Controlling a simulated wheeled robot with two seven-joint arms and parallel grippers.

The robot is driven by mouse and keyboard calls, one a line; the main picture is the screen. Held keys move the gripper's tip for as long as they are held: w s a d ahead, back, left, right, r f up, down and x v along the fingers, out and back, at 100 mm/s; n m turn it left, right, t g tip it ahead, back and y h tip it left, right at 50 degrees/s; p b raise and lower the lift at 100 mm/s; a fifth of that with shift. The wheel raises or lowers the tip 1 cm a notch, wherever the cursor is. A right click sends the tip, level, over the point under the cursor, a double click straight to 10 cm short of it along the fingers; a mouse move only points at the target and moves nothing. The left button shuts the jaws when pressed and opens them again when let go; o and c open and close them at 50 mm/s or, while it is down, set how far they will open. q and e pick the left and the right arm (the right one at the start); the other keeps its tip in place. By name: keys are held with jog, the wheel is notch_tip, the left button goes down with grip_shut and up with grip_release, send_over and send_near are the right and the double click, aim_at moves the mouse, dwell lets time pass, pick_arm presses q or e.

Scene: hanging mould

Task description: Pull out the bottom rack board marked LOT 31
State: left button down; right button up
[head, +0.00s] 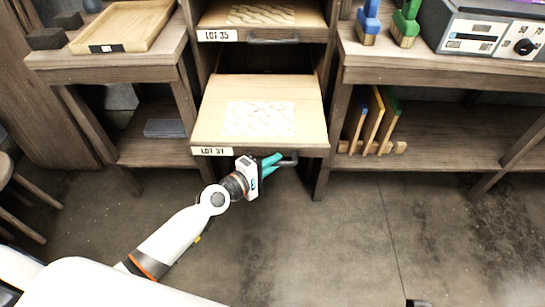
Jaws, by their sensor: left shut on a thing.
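The bottom rack board marked LOT 31 (208,113) sticks out toward me from the rack, with a pale patterned sheet on top. Its white label (211,151) is on the left of the front edge, and a dark handle (289,161) is on the right. My left gripper (272,164), with teal fingers, is at the handle and shut on it. The fingers hide part of the handle. My right gripper is not in the head view.
The board marked LOT 35 (216,36) is just above. Side benches flank the rack; the right one (440,76) carries stamps and a grey device. Coloured boards (374,120) stand on its lower shelf. The floor (330,240) in front is clear.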

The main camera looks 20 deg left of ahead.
pick_arm(q)
jog(key=c, duration=1.4)
grip_release()
